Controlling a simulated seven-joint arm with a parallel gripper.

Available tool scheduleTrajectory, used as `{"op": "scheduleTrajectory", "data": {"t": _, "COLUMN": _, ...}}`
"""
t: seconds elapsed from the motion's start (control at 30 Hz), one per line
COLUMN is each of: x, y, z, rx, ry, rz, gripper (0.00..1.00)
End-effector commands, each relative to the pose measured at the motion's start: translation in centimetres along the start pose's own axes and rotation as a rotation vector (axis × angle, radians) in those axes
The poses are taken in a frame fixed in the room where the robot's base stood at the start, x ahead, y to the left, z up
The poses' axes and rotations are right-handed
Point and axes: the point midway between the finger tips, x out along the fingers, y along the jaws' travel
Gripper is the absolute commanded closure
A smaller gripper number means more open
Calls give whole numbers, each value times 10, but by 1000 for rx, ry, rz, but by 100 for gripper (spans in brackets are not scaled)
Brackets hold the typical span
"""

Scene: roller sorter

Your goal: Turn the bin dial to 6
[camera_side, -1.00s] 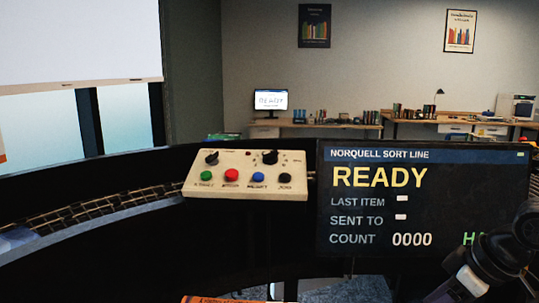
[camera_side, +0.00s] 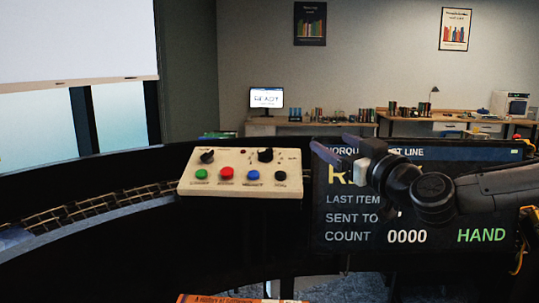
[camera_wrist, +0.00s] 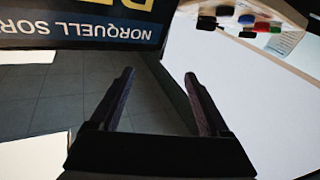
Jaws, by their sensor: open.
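A cream control panel (camera_side: 240,186) stands left of the screen in the side view. It has two black dials on top: a smaller left dial (camera_side: 207,157) and a larger right dial (camera_side: 265,155). Their labels are too small to read, so I cannot tell the bin dial or its setting. Green, red, blue and black buttons line its front. My gripper (camera_side: 335,153) is open and empty, right of the panel and in front of the screen's upper left. In the wrist view, the fingers (camera_wrist: 158,78) are apart, and the panel (camera_wrist: 282,10) shows at the upper right.
The screen (camera_side: 345,238) shows COUNT 0000 and HAND; my arm covers part of it. A curved roller track (camera_side: 95,208) runs left of the panel. A book's edge (camera_side: 235,299) shows at the bottom. Desks (camera_side: 345,130) stand far behind.

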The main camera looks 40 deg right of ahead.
Motion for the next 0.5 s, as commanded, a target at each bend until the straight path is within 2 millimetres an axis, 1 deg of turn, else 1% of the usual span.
{"op": "scheduleTrajectory", "data": {"t": 0.1, "x": 6, "y": -28, "z": 19, "rx": -9, "ry": -56, "rz": 45, "gripper": 20}}
{"op": "scheduleTrajectory", "data": {"t": 0.2, "x": 4, "y": -59, "z": 31, "rx": -15, "ry": -90, "rz": -5, "gripper": 20}}
{"op": "scheduleTrajectory", "data": {"t": 0.27, "x": 2, "y": -71, "z": 35, "rx": -26, "ry": -95, "rz": -32, "gripper": 20}}
{"op": "scheduleTrajectory", "data": {"t": 0.3, "x": 0, "y": -76, "z": 36, "rx": -29, "ry": -97, "rz": -43, "gripper": 20}}
{"op": "scheduleTrajectory", "data": {"t": 0.4, "x": 1, "y": -81, "z": 36, "rx": -29, "ry": -95, "rz": -55, "gripper": 20}}
{"op": "scheduleTrajectory", "data": {"t": 0.5, "x": 10, "y": -81, "z": 36, "rx": -29, "ry": -94, "rz": -53, "gripper": 20}}
